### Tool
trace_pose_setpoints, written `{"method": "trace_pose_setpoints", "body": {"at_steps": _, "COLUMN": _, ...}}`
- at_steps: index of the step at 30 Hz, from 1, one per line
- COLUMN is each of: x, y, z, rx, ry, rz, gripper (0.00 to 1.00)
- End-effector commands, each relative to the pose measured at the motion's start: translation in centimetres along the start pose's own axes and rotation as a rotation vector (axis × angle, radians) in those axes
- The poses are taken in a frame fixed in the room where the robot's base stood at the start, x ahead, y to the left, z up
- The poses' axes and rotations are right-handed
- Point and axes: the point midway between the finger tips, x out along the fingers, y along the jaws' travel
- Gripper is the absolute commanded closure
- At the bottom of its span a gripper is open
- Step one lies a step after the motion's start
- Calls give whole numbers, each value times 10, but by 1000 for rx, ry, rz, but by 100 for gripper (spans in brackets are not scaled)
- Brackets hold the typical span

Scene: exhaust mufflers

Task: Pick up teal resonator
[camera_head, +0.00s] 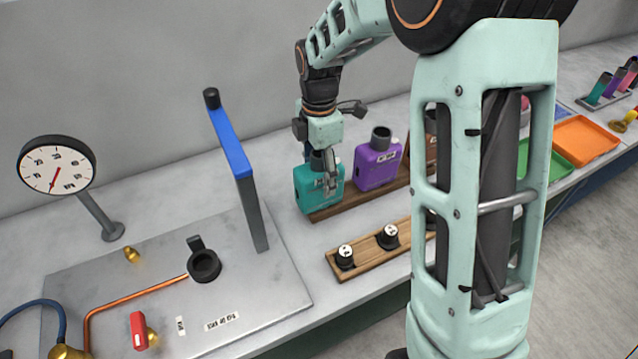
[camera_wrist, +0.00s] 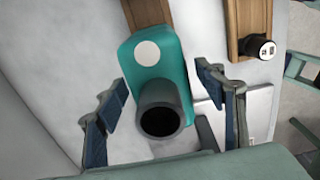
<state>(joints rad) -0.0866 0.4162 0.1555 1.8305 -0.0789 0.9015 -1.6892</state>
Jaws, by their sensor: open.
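The teal resonator (camera_head: 308,196) stands upright at the left end of a wooden rack (camera_head: 327,213), its dark neck pointing up. In the wrist view the teal resonator (camera_wrist: 168,68) shows from above, with a white round mark and the dark open neck (camera_wrist: 160,118) toward the camera. My gripper (camera_head: 326,178) is over it, pointing down. In the wrist view my gripper (camera_wrist: 163,103) is open, with one finger on each side of the resonator's neck. I cannot tell whether the fingers touch it.
A purple resonator (camera_head: 378,163) stands to the right on the same rack. A smaller wooden rack (camera_head: 368,255) with black caps lies in front. A blue-faced post (camera_head: 235,150) rises from a metal plate (camera_head: 265,295) on the left. Green and orange trays (camera_head: 585,137) lie at right.

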Motion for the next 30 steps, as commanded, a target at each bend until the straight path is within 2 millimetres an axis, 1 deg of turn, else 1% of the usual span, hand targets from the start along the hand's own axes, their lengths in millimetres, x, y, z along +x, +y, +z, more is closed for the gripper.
{"method": "trace_pose_setpoints", "body": {"at_steps": 3, "x": 5, "y": 0, "z": 0, "rx": 0, "ry": 0, "rz": 0, "gripper": 36}}
{"method": "trace_pose_setpoints", "body": {"at_steps": 8, "x": 5, "y": 0, "z": 0, "rx": 0, "ry": -1, "rz": 1, "gripper": 36}}
{"method": "trace_pose_setpoints", "body": {"at_steps": 11, "x": 5, "y": 0, "z": 0, "rx": 0, "ry": 0, "rz": 1, "gripper": 45}}
{"method": "trace_pose_setpoints", "body": {"at_steps": 20, "x": 5, "y": 0, "z": 0, "rx": 0, "ry": 0, "rz": 1, "gripper": 78}}
{"method": "trace_pose_setpoints", "body": {"at_steps": 30, "x": 1, "y": 1, "z": 0, "rx": 0, "ry": -1, "rz": 4, "gripper": 78}}
